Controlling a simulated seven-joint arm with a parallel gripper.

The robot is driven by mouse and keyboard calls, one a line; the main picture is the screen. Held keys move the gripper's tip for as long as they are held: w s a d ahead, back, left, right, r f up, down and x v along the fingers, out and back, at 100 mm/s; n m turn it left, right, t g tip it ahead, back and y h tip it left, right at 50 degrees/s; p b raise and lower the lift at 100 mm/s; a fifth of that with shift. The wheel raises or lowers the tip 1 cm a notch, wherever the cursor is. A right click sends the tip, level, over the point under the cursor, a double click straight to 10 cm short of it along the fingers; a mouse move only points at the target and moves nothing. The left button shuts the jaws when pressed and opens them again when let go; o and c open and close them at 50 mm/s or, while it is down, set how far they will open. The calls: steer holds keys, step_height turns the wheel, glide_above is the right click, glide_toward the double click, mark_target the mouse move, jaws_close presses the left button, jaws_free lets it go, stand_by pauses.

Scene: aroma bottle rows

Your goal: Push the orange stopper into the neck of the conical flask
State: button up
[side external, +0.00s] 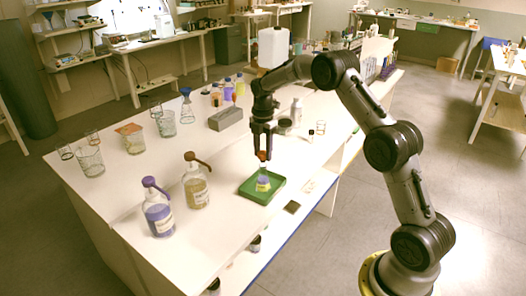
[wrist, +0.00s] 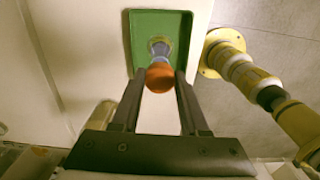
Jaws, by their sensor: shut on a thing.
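The orange stopper (side external: 262,155) is held between the fingertips of my gripper (side external: 263,150), which points straight down. In the wrist view the stopper (wrist: 160,76) shows as an orange ball between the two fingers of my gripper (wrist: 160,80). The conical flask (side external: 263,184), with blue and yellow colouring, stands upright in the green tray (side external: 277,196). The stopper is right above the flask's neck; I cannot tell whether they touch. In the wrist view the flask (wrist: 159,48) is partly hidden behind the stopper, inside the green tray (wrist: 137,40).
A bottle with a purple pump (side external: 159,218) and a brown one (side external: 196,190) stand left of the tray. A grey block (side external: 226,119) and several glass beakers (side external: 90,160) are farther back. The table's right edge is close to the tray.

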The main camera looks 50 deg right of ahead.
steer(key=shift+f, duration=0.2)
steer(key=shift+f, duration=0.35)
steer(key=shift+f, duration=0.9)
steer(key=o, duration=1.2)
steer(key=shift+r, duration=3.55)
